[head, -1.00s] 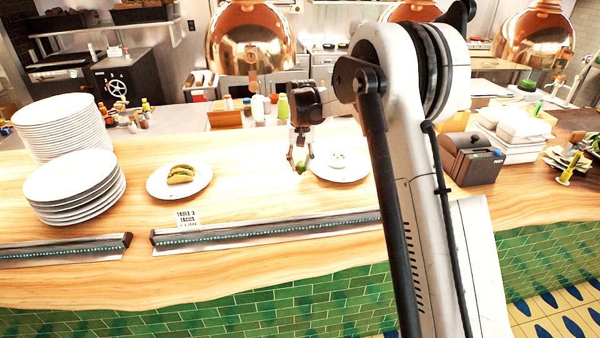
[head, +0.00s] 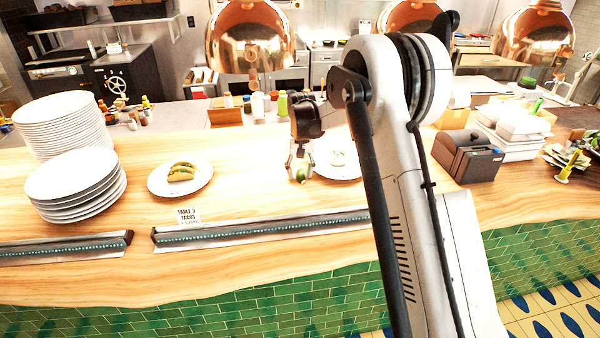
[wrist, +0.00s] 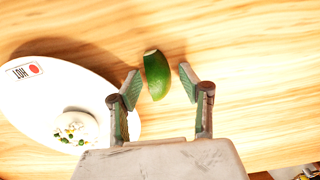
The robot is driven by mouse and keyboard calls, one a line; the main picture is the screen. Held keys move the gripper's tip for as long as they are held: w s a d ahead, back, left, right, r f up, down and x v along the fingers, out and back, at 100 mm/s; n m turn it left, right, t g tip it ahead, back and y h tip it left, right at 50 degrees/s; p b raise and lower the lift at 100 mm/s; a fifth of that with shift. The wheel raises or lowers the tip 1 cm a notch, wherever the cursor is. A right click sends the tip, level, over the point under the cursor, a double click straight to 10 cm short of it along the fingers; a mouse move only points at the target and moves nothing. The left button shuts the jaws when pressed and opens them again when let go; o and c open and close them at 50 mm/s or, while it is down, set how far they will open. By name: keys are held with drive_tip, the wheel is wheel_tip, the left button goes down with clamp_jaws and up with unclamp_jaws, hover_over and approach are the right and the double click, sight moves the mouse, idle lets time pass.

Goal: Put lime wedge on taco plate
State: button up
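The lime wedge (wrist: 157,75) is dark green with a pale end. In the wrist view it lies between and just beyond the fingertips of my gripper (wrist: 161,80), with bare wood showing between it and the right finger. My gripper is open. In the head view my gripper (head: 300,163) points down over the counter, with the lime wedge (head: 300,175) at its tips. I cannot tell whether the wedge touches the wood. The taco plate (head: 203,187), white with tacos (head: 180,172) on it, is left of my gripper.
A white plate (head: 345,173) with a small white cup is just right of my gripper; it also shows in the wrist view (wrist: 30,105). Stacked plates (head: 75,180) stand left. A ticket rail (head: 260,228) with a table card (head: 188,216) runs in front. Copper lamps (head: 250,40) hang behind.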

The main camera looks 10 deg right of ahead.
sight(301, 172)
wheel_tip(301, 172, up, 12)
drive_tip(key=b, duration=0.1)
drive_tip(key=s+r+t, duration=0.2)
drive_tip(key=s+r, duration=0.7)
drive_tip(key=s, duration=0.1)
drive_tip(key=s+r+t, duration=0.1)
drive_tip(key=s+t, duration=0.2)
drive_tip(key=s, duration=2.1)
drive_tip(key=shift+s+a+r+n, duration=0.15)
drive_tip(key=shift+s+r+n, duration=0.1)
drive_tip(key=shift+r+n, duration=0.1)
drive_tip(key=shift+o, duration=0.3)
drive_tip(key=s+f+t, duration=0.2)
drive_tip(key=s+f, duration=0.3)
drive_tip(key=s, duration=0.4)
drive_tip(key=shift+f, duration=0.2)
drive_tip(key=o, duration=0.5)
drive_tip(key=shift+s+f, duration=0.15)
drive_tip(key=shift+s, duration=0.1)
drive_tip(key=o, duration=0.3)
